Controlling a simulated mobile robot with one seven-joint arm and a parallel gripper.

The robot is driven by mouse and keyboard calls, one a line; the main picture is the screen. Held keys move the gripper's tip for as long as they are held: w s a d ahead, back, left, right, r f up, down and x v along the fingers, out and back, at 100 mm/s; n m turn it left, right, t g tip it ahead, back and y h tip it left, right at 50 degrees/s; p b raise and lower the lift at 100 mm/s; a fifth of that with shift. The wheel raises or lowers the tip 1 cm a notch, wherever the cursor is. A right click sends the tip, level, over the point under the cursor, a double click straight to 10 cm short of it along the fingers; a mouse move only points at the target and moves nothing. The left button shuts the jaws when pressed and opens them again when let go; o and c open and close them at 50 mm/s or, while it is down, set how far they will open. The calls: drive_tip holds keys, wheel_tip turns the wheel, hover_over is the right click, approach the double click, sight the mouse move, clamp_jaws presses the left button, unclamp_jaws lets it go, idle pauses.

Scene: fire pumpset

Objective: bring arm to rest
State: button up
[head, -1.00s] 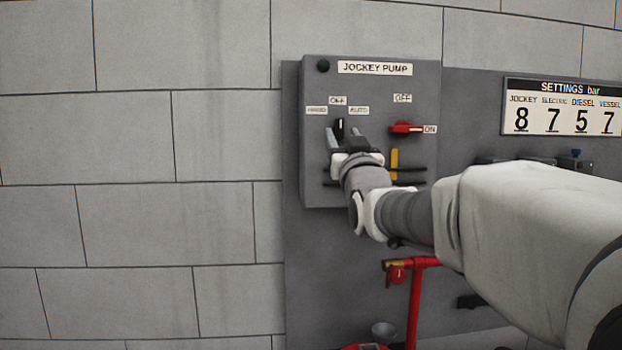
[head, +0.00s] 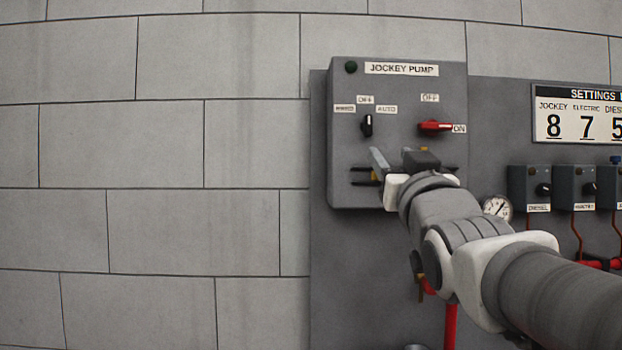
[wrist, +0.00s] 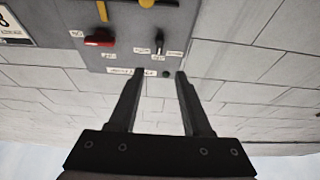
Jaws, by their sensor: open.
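My gripper (head: 400,162) is open and empty in front of the lower part of the grey jockey pump panel (head: 345,90). In the wrist view its two dark fingers (wrist: 159,74) stand apart with nothing between them. The black selector knob (head: 367,126) sits above the gripper, clear of the fingers, and its pointer looks about vertical. It also shows in the wrist view (wrist: 159,43), where the panel appears upside down. A red switch handle (head: 435,127) lies level, towards its ON label. My arm hides the panel's lower right part.
A settings board (head: 580,115) hangs at the right. Below it are several small grey boxes (head: 528,187) and a round gauge (head: 497,207). A red pipe (head: 450,325) stands beneath my arm. The block wall (head: 150,230) on the left is bare, with free room before it.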

drive_tip(key=shift+s+f, duration=0.2)
drive_tip(key=shift+s, duration=0.2)
drive_tip(key=shift+f, duration=0.1)
drive_tip(key=s+d+f+g, duration=0.1)
drive_tip(key=s+f+g, duration=0.3)
drive_tip(key=f, duration=0.7)
drive_tip(key=s+f+g, duration=0.1)
drive_tip(key=f+g, duration=0.4)
drive_tip(key=f, duration=0.7)
drive_tip(key=s+a+f+g, duration=0.1)
drive_tip(key=s+f+g, duration=0.6)
drive_tip(key=s+f, duration=0.7)
wheel_tip(320, 180, up, 17)
drive_tip(key=g+p, duration=0.1)
drive_tip(key=p, duration=1.7)
drive_tip(key=shift+s+r+p, duration=0.15)
drive_tip(key=shift+s+p, duration=0.05)
drive_tip(key=shift+p, duration=0.1)
